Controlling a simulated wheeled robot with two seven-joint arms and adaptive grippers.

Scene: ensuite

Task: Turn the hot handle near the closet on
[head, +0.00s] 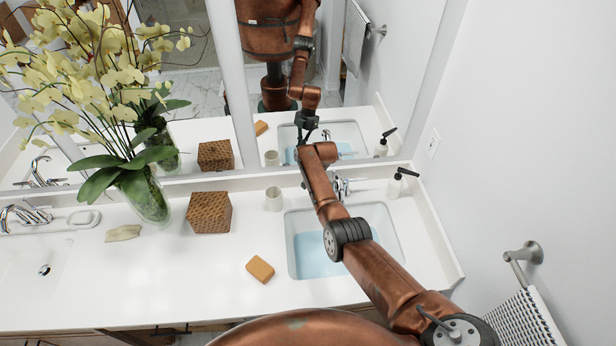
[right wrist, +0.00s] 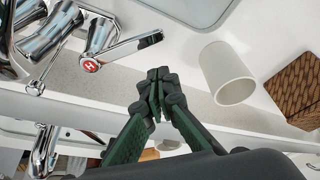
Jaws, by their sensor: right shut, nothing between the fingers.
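In the right wrist view, the chrome hot handle (right wrist: 122,48) is a slim lever on a round base with a red H mark. It sits beside the chrome faucet body at the left. My right gripper (right wrist: 160,78) is shut and empty, its tips close to the lever's free end; I cannot tell whether they touch. In the head view, my right arm reaches over the right sink (head: 394,247), and its gripper (head: 304,180) is just left of the faucet (head: 342,188). The arm hides the hot handle there. My left gripper is not in view.
A white cup (head: 273,200) and a brown woven box (head: 209,213) stand left of my right gripper. A soap bar (head: 260,269) lies in front. A soap dispenser (head: 396,184) is at the right. A mirror (head: 345,85) rises behind. Another faucet (head: 25,215) is far left.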

